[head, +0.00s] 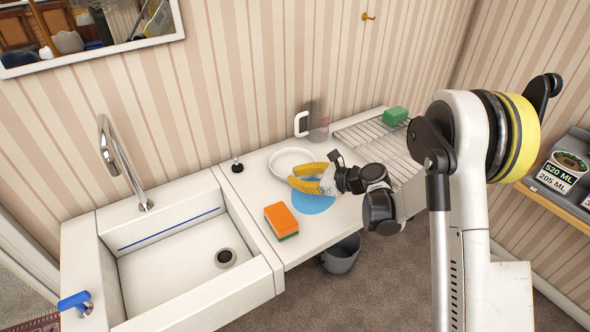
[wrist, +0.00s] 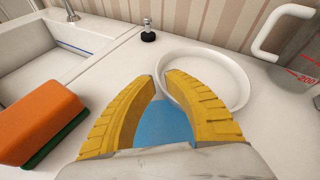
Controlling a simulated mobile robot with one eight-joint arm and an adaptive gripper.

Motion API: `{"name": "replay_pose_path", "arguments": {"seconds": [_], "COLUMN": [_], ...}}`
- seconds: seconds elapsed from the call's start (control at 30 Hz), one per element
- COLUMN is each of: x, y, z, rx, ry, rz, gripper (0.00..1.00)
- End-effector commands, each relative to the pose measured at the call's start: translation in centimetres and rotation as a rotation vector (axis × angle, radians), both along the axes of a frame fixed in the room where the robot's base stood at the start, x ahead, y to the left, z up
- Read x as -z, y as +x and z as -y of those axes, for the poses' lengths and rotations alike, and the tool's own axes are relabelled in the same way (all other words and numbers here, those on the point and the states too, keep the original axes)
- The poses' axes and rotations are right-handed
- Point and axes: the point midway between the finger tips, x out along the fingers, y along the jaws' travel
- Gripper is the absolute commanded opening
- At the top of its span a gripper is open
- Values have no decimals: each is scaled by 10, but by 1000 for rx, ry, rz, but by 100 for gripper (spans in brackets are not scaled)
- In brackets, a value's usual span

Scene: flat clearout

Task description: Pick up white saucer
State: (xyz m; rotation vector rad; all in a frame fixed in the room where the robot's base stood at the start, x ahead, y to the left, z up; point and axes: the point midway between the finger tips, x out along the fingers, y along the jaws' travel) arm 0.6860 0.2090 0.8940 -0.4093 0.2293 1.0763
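The white saucer (head: 290,162) lies on the white counter to the right of the sink, near the wall. It also shows in the wrist view (wrist: 222,58), partly hidden behind the right yellow finger. My gripper (head: 311,178) is above the counter on the near side of the saucer, its yellow fingers pointing toward it. In the wrist view my gripper (wrist: 161,78) has its fingertips apart with nothing between them. A blue round thing (head: 314,203) lies flat under the fingers; it also shows in the wrist view (wrist: 163,125).
An orange and green sponge (head: 281,221) lies left of my gripper, beside the sink (head: 180,254). A clear jug with a white handle (head: 318,122) stands behind the saucer. A wire rack (head: 372,135) and green sponge (head: 395,116) are right. A grey bucket (head: 341,254) stands below.

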Motion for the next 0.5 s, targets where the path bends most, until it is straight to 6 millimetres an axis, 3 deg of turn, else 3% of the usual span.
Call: {"name": "replay_pose_path", "arguments": {"seconds": [0.5], "x": [22], "y": [28], "z": [-48], "rx": [2], "ry": [3], "rz": [-1], "gripper": [13]}}
